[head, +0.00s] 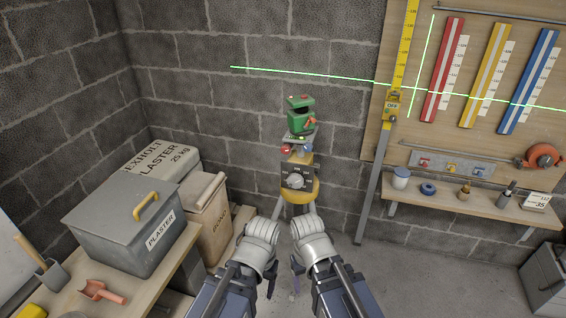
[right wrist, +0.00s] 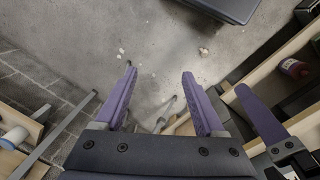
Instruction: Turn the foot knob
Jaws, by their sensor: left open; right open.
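A green laser level (head: 301,121) stands on a yellow-topped stand by the block wall in the head view. Under it is a dark box with a pale round dial knob (head: 297,181); a small red knob (head: 286,149) and a blue one sit higher up. I cannot tell which is the foot knob. My left gripper (head: 271,287) and right gripper (head: 296,283) hang side by side, lower in the picture than the stand, apart from it, fingers partly hidden by my wrists. In the right wrist view my right gripper (right wrist: 160,100) is open and empty over the floor.
Green laser lines cross the wall and the pegboard (head: 375,110). A yellow staff (head: 402,60) stands at its left edge. A grey plaster bin (head: 125,222) and a bench stand at left.

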